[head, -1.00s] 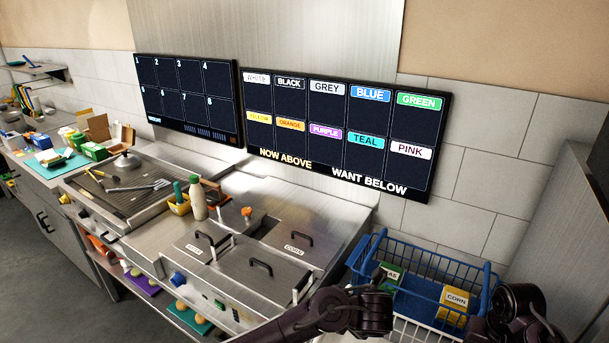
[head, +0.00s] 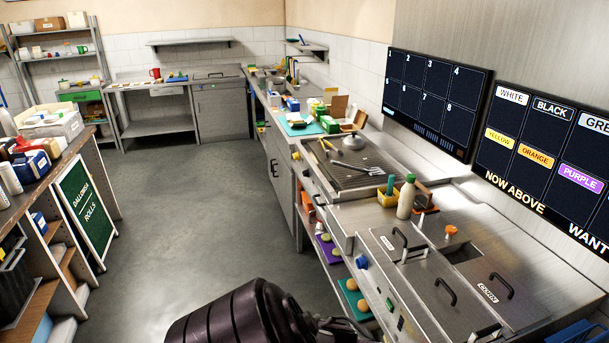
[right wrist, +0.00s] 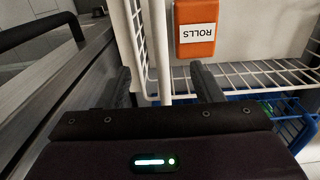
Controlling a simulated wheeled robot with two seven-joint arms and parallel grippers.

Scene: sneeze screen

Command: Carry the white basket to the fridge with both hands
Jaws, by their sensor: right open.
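The white basket (right wrist: 285,76) shows in the right wrist view as white wire rails and a pale interior. An orange box labelled ROLLS (right wrist: 195,45) lies inside its outline. My right gripper (right wrist: 163,84) is open, with white rails of the basket between its two fingers. I cannot tell whether the fingers touch them. The basket is out of the head view. In the head view one of my dark arm links crosses the bottom, but my left gripper is out of frame. I cannot make out a fridge.
A blue basket (right wrist: 290,123) lies beside the white one. In the head view a steel counter (head: 385,230) with lidded wells and a grill (head: 345,165) runs along the right. A shelf unit with a green board (head: 84,212) stands left. The grey floor (head: 190,200) between is clear.

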